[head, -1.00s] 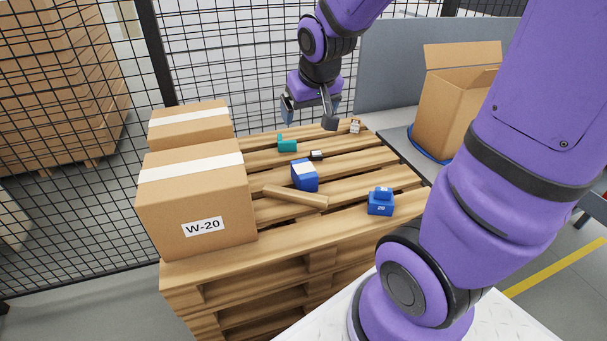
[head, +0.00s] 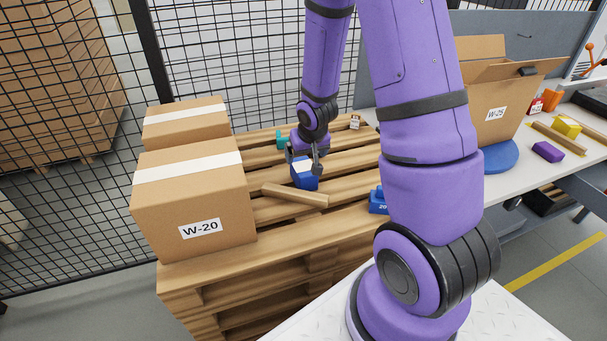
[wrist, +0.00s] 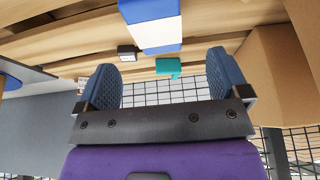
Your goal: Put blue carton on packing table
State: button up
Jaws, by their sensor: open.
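The blue carton (head: 304,180), a small box with a white band, stands on the wooden pallet (head: 350,214). My gripper (head: 304,169) is open at the carton's upper part and partly covers it in the head view. In the wrist view the carton (wrist: 152,24) shows ahead of the two spread fingers (wrist: 165,75), with nothing between the fingertips. I cannot tell whether a finger touches it. The packing table (head: 520,175) is at the right, with an open W-25 box on it.
A W-20 box (head: 190,200) and another carton (head: 185,122) stand left on the pallet. A wood strip (head: 295,195), a teal piece (head: 281,140) and a blue weight (head: 377,202) lie near the carton. A purple block (head: 548,151) is on the table.

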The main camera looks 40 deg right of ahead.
aim_at(304, 166)
jog(key=shift+x, duration=4.8)
jog(key=shift+s+d+f, duration=0.15)
jog(key=shift+f, duration=0.15)
jog(key=shift+c, duration=0.4)
jog(key=c, duration=1.1)
jog(key=shift+r, duration=0.15)
